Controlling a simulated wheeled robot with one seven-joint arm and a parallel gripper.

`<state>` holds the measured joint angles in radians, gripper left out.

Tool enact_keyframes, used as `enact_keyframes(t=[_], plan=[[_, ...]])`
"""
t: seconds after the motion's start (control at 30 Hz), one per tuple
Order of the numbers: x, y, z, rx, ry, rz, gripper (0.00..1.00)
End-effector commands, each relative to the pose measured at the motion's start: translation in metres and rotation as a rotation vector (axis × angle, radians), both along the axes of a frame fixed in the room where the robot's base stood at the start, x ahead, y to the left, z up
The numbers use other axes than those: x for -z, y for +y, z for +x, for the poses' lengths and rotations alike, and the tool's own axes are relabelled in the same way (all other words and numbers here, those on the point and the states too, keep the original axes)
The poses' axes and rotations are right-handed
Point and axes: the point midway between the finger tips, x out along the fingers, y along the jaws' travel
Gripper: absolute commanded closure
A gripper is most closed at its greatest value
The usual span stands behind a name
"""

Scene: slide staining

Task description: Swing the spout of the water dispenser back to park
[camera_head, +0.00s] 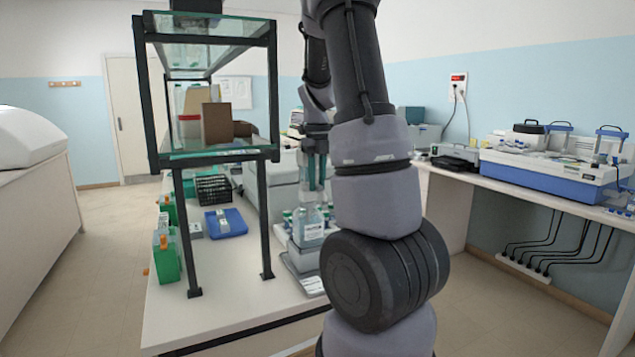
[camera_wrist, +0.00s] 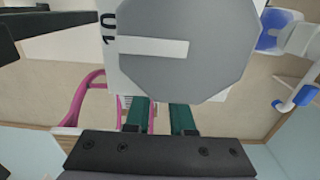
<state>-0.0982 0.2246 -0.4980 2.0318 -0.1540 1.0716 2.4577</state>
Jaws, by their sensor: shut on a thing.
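My gripper (camera_head: 316,172) points down over the bench, its two teal fingers just above a clear labelled bottle (camera_head: 309,230). In the wrist view the green fingers (camera_wrist: 162,116) stand a small gap apart, and their tips run under a grey eight-sided top (camera_wrist: 185,75) with a white bar. A white part behind it carries a "10" mark. This looks like the head of the water dispenser, and my gripper is shut on a part of it. The held part and the spout are hidden or too small to make out, so I cannot tell the spout's angle.
A black-framed glass shelf (camera_head: 270,100) stands close left of my gripper. A blue tray (camera_head: 238,228), a black crate (camera_head: 213,190) and green boxes (camera_head: 166,258) lie on the bench to its left. A side bench with a blue-and-white machine (camera_head: 560,180) is at the right.

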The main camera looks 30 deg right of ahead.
Motion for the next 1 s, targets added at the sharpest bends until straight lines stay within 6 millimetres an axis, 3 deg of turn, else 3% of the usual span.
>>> enact_keyframes(t=[0.33,0.37,0.43,0.77,1.0], plan=[[0.0,0.0,0.0,0.003,0.0,0.0,1.0],[0.0,0.0,0.0,0.003,0.0,0.0,0.75],[0.0,0.0,0.0,0.003,0.0,0.0,0.48],[-0.001,0.0,0.0,0.002,0.0,0.0,0.47],[-0.032,0.0,0.001,0.001,-0.005,0.0,0.47]])
